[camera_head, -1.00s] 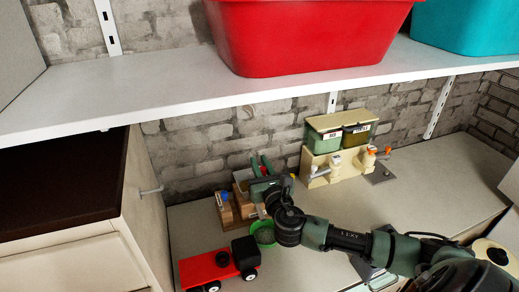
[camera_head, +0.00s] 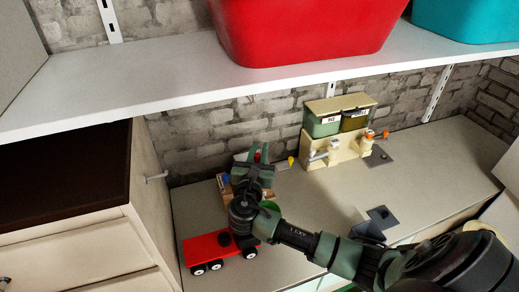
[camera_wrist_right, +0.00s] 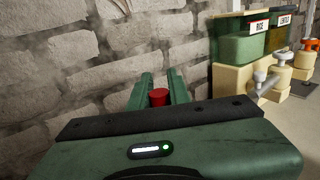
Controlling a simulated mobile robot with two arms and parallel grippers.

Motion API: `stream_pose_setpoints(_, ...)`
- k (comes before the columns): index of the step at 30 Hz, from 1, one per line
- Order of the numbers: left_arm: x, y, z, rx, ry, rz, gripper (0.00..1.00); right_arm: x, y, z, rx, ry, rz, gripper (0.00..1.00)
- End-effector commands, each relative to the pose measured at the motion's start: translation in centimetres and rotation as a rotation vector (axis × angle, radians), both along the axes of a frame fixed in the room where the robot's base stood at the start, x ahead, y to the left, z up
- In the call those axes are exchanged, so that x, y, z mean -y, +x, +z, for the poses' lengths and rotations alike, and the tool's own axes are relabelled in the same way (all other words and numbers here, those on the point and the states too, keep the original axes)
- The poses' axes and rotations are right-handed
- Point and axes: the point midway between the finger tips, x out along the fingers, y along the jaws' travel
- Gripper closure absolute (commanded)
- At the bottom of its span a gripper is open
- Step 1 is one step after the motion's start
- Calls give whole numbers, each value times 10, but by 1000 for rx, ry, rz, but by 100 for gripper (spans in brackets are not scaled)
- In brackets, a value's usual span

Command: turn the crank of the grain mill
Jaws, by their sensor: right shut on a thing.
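The grain mill (camera_head: 226,190) appears to be the small wooden unit on the counter by the brick wall, mostly hidden behind my right gripper and wrist. My right gripper (camera_head: 254,157) is above it, its green fingers shut on a red knob (camera_wrist_right: 158,97), apparently the crank's handle. In the right wrist view the knob sits between the two fingers (camera_wrist_right: 160,88). The crank's arm is hidden. A green bowl (camera_head: 268,205) shows partly behind my wrist. My left gripper is not in view.
A red toy truck (camera_head: 208,248) stands at the front left. A dispenser with two lidded bins (camera_head: 338,125) stands to the right by the wall. A white shelf (camera_head: 150,92) carrying a red tub (camera_head: 300,30) hangs above. The counter at right is largely clear.

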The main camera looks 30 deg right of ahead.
Motion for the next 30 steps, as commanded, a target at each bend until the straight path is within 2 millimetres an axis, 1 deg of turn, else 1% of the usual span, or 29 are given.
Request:
stream_pose_setpoints(7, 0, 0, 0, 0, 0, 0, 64, 0, 1, 2, 4, -1, 1, 100)
stream_pose_setpoints(8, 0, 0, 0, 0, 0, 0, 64, 0, 1, 2, 4, -1, 1, 79)
stream_pose_setpoints(9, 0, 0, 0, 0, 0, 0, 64, 0, 1, 2, 4, -1, 1, 68)
stream_pose_setpoints(10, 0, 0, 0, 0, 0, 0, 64, 0, 1, 2, 4, -1, 1, 60)
stream_pose_setpoints(21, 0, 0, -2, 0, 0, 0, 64, -2, -2, 0, 1, 0, 2, 60)
stream_pose_setpoints(23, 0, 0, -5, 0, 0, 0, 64, -7, -6, -2, 1, 0, 3, 60)
stream_pose_setpoints(30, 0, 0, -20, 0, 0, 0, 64, -34, -36, -3, 3, 3, 4, 60)
